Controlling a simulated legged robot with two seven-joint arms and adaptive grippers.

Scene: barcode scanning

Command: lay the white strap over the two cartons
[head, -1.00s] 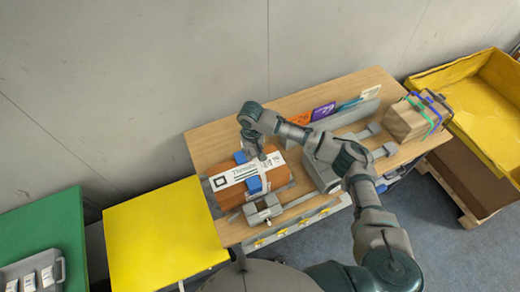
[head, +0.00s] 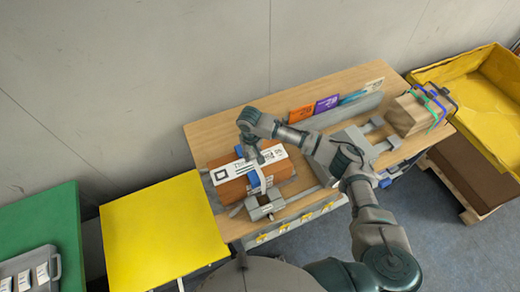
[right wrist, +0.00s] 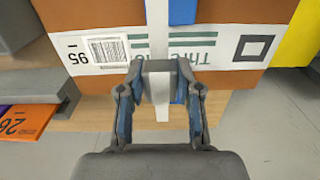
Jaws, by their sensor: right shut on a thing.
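An orange-brown carton block (head: 235,191) with a long white printed label (head: 232,171) lies at the left of the wooden table. I cannot tell where one carton ends and the other begins. A blue band (head: 254,179) crosses the block. My right gripper (head: 256,158) is over the block's top. In the right wrist view, the right gripper (right wrist: 160,72) is shut on the narrow white strap (right wrist: 158,30), beside the blue band (right wrist: 182,10). The strap runs across the label, and its tail (right wrist: 162,112) hangs past the fingers.
Upright cards (head: 326,104) line the table's back. Strapped brown boxes (head: 411,116) stand at the right end. A yellow table (head: 160,230) adjoins at left; a yellow bin (head: 475,85) is at right.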

